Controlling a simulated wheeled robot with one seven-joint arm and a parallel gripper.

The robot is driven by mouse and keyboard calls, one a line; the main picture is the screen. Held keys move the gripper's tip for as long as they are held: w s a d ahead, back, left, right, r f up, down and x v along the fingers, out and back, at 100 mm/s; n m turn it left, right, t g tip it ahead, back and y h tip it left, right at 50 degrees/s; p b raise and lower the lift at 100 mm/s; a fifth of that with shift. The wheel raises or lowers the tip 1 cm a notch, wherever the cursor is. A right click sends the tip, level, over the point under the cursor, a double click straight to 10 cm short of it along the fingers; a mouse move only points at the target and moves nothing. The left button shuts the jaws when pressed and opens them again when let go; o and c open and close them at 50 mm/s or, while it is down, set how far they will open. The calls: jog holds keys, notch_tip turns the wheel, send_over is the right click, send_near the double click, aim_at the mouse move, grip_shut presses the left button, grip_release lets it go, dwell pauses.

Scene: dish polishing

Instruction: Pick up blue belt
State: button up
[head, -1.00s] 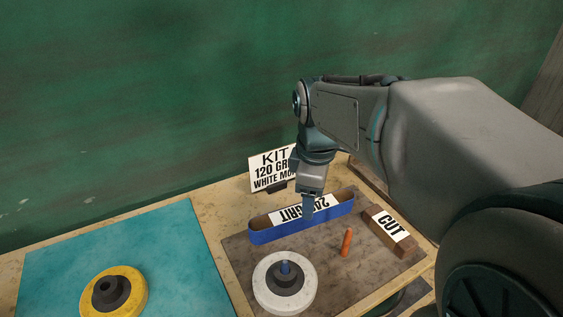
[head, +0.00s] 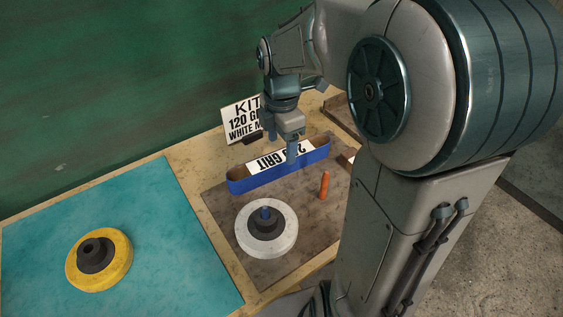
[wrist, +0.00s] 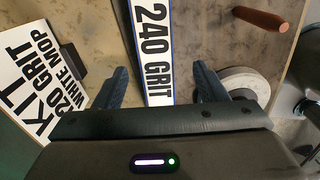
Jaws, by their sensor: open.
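The blue belt (head: 250,179) is a long flattened loop standing on edge on the brown mat, with a white label reading 240 GRIT. My gripper (head: 281,146) is open over the belt, and one finger overlaps the label in the head view. In the wrist view the belt's label (wrist: 154,50) runs lengthwise between the two spread fingers of my gripper (wrist: 161,88). A gap shows on each side, and I see no contact. The belt's near end in the wrist view is hidden by the gripper body.
A sign (head: 241,120) reading KIT, 120 GRIT, WHITE MOP stands behind the belt. A white wheel (head: 248,241) and an orange-brown stick (head: 324,185) are in front. A yellow wheel (head: 122,263) lies on the teal mat (head: 180,220). My arm hides the table's right side.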

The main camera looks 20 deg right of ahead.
aim_at(281, 155)
jog(key=f, duration=0.5)
jog(key=shift+w+f, duration=0.25)
jog(key=shift+f, duration=0.15)
jog(key=c, duration=1.2)
